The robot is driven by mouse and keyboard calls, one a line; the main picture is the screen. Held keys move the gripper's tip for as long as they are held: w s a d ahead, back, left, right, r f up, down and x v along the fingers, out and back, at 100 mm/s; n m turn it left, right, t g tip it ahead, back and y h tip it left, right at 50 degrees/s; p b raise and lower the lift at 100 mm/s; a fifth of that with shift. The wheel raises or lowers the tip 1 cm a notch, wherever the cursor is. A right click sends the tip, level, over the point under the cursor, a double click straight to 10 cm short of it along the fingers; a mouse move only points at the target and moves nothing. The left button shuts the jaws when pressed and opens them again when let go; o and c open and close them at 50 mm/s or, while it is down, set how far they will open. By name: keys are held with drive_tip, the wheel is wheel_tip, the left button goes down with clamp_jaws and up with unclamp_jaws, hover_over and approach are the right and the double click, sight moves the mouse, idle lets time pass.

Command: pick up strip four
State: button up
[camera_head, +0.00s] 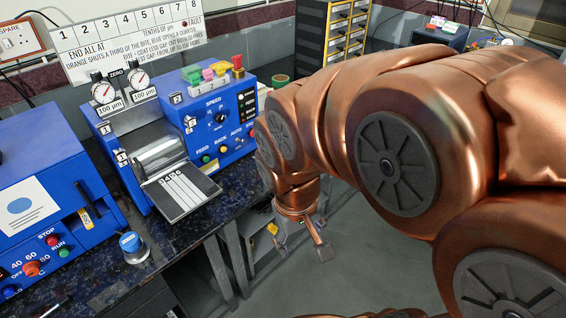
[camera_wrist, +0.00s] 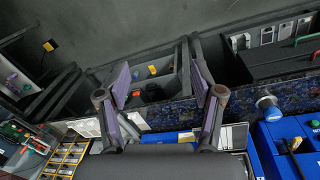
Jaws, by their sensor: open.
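Several narrow pale strips (camera_head: 180,187) lie side by side on the dark output plate (camera_head: 203,188) of the blue rolling machine (camera_head: 235,105). I cannot make out the strips for certain in the wrist view.
A black drawer cabinet with yellow edges (camera_head: 333,30) stands behind. Grey floor (camera_head: 365,270) lies open right of the bench.

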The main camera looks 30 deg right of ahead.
drive_tip(key=w+d+f+t+h+b, duration=0.2)
drive_tip(key=w+d+t+b, duration=0.15)
drive_tip(key=w+d, duration=0.55)
drive_tip(key=w+d+f+m+t+h+b, duration=0.1)
drive_tip(key=w+d+t+h+b, duration=0.15)
drive_tip(key=w+d+b, duration=0.5)
drive_tip(key=w+d+f+t+h+b, duration=0.1)
drive_tip(key=w+d+f+t, duration=0.15)
drive_tip(key=w+d, duration=0.85)
drive_tip(key=w+d+f+n+t+y+b, duration=0.1)
drive_tip(key=w+f+n+t+y+b, duration=0.25)
drive_tip(key=w+f+b, duration=0.35)
drive_tip(key=a+f+n+t+y+b, duration=0.1)
drive_tip(key=a+f+y+b, duration=0.25)
drive_tip(key=f+y, duration=0.55)
drive_tip(key=shift+w+a+f+h+b, duration=0.2)
drive_tip(key=shift+w+a+f+h, duration=0.35)
drive_tip(key=shift+w, duration=0.6)
drive_tip(key=shift+w+a+f+h+b, duration=0.1)
drive_tip(key=shift+w+f+h+b, duration=0.2)
drive_tip(key=shift+w+f, duration=0.7)
drive_tip(key=shift+w+a+f+h+b, duration=0.15)
drive_tip(key=shift+w+a+f+h, duration=0.25)
drive_tip(key=shift+w, duration=0.95)
drive_tip(key=shift+d, duration=0.1)
drive_tip(key=shift+c, duration=0.4)
drive_tip(key=c, duration=0.9)
